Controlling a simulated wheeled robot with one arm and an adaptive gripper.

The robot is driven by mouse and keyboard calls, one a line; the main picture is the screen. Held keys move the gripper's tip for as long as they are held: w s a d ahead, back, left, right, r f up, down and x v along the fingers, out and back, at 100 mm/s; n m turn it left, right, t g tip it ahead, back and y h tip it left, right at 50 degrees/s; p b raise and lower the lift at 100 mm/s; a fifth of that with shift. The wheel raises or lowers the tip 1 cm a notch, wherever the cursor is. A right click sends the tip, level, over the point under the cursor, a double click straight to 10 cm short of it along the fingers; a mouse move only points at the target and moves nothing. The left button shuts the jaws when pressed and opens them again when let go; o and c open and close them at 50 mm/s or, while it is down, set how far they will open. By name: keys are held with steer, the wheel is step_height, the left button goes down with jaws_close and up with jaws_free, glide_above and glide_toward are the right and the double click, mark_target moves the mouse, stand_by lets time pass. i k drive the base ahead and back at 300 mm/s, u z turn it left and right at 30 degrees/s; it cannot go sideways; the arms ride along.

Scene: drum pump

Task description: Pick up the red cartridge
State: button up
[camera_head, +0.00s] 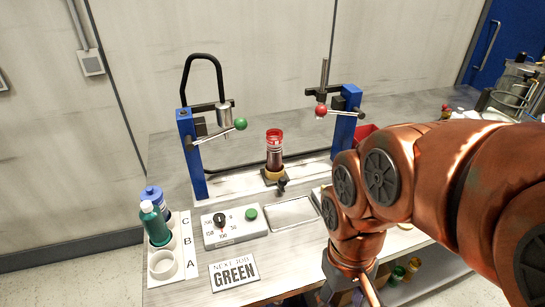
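The red cartridge (274,150) stands upright in a tan holder (274,176) on the base plate between two blue posts. It has a red top and a dark red, see-through body. My copper arm comes in from the right. My gripper (345,292) is at the bottom edge of the picture, to the right of and nearer than the cartridge. It is apart from the cartridge. Its fingertips are cut off or hidden, so I cannot see whether it is open.
A rack (187,245) marked A, B, C holds a green bottle (155,225) and a blue bottle (153,197); position A shows an empty white ring. A control box (234,227), a shallow tray (293,213) and a "NEXT JOB GREEN" sign (234,272) lie in front.

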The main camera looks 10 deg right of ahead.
mark_target(274, 145)
steer(key=k, duration=1.05)
steer(key=u, duration=1)
steer(key=i, duration=1.1)
steer(key=z, duration=0.7)
